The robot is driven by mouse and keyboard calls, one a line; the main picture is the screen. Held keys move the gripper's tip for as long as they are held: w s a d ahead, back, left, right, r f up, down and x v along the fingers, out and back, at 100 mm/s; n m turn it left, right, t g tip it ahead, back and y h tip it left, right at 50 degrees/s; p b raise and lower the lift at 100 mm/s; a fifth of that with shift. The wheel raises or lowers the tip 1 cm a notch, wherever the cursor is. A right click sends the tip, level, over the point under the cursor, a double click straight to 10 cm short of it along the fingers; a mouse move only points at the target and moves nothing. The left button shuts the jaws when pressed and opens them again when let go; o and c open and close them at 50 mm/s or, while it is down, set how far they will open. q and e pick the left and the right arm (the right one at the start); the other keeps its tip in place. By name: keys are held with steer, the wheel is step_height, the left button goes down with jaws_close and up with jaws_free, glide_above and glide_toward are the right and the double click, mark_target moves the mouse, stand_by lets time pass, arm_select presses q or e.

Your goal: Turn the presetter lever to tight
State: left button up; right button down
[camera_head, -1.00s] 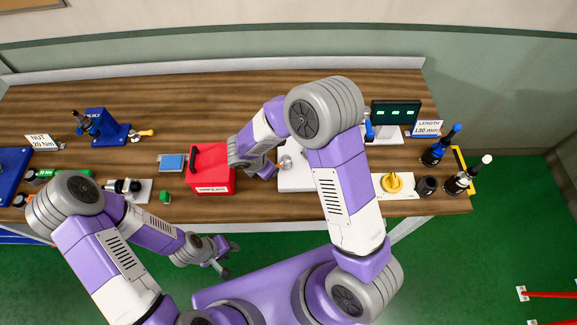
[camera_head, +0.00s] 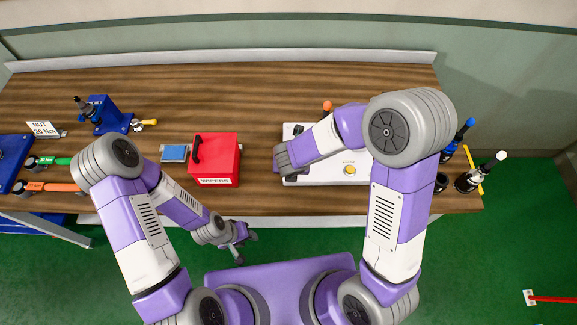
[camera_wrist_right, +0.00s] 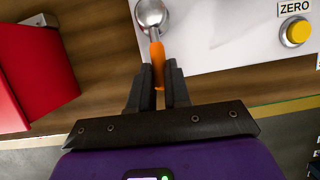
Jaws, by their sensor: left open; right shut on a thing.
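The presetter (camera_head: 297,179) is a white unit on the bench, partly covered by my right arm in the head view. Its lever has a silver ball hub (camera_wrist_right: 151,14) and an orange handle (camera_wrist_right: 157,52), seen in the right wrist view. The handle points down toward my right gripper (camera_wrist_right: 158,74), whose two dark fingers are shut on its lower end. In the head view the right gripper (camera_head: 281,158) sits over the presetter's left part and hides the lever. My left gripper (camera_head: 246,247) is open and empty, in front of the bench edge.
A red wipers box (camera_head: 217,160) stands left of the presetter. A yellow ZERO button (camera_wrist_right: 296,31) is on the presetter's right part. Black tool holders (camera_head: 470,181) stand at the bench's right end. Wooden bench top behind the red box is clear.

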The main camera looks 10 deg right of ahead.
steer(key=shift+d+n, duration=0.15)
steer(key=shift+n, duration=0.25)
steer(key=c, duration=1.1)
jaws_free()
steer(key=p+v, duration=0.1)
steer(key=v, duration=0.4)
steer(key=p+v, duration=0.1)
steer(key=v, duration=0.1)
steer(key=shift+s+d+r+p, duration=0.1)
steer(key=shift+r+p, duration=0.25)
